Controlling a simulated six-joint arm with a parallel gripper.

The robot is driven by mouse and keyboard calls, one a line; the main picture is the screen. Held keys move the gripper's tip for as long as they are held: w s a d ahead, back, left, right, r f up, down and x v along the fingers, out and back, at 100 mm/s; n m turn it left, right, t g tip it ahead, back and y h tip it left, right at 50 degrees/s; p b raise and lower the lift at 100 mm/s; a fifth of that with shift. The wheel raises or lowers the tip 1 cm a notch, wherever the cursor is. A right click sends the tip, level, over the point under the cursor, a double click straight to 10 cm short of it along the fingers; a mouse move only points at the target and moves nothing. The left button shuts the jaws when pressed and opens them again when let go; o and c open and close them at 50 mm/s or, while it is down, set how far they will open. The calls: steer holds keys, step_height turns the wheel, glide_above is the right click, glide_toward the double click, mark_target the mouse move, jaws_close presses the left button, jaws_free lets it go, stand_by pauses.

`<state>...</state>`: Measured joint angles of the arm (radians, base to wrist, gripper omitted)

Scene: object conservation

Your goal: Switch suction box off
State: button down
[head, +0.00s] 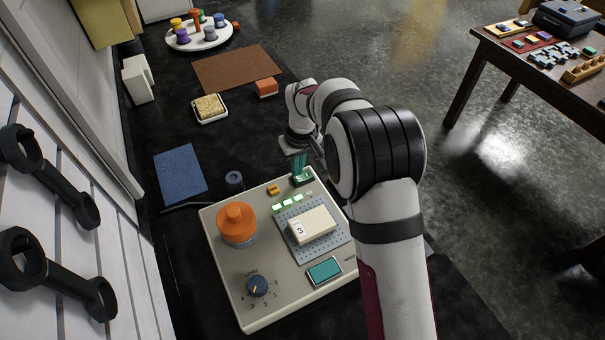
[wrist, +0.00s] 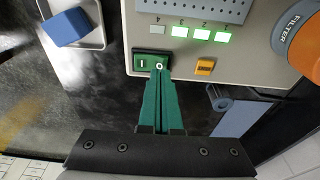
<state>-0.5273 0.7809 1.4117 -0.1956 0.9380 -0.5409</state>
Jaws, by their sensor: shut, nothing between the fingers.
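A pale block labelled 3 (head: 312,225) rests on the perforated plate (head: 291,212). My gripper (wrist: 160,72) is shut and empty, its green fingertips at the O side of the switch. Whether they touch it I cannot tell. It also shows in the head view (head: 300,168).
A small orange button (wrist: 205,67) and a dark blue cylinder (head: 234,180) are near the switch. A blue block (wrist: 68,26) lies in a white tray (wrist: 97,37). Farther back are a blue mat (head: 180,174), a brown mat (head: 232,68) and a round white tray (head: 180,45).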

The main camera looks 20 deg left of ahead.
mark_target(298, 179)
steer(key=shift+f, duration=0.7)
step_height(298, 179, up, 7)
steer(key=shift+f, duration=0.15)
steer(key=shift+r, duration=0.2)
stand_by(0.5)
steer(key=shift+d, duration=0.1)
steer(key=s+d+r+m, duration=0.4)
steer(key=s+d+r, duration=0.1)
steer(key=s+d, duration=0.35)
steer(key=s+d+r+m, duration=0.5)
steer(key=s+d, duration=0.2)
steer(key=d, duration=0.3)
steer(key=s+d+f+m, duration=0.1)
steer(key=s+d+m, duration=0.1)
steer(key=s, duration=0.5)
steer(key=s+d+f+m+g, duration=0.1)
steer(key=s+d+f+m, duration=0.1)
steer(key=s, duration=0.6)
steer(key=shift+s+d+m+y, duration=0.2)
steer(key=shift+m+y, duration=0.1)
steer(key=shift+m, duration=0.5)
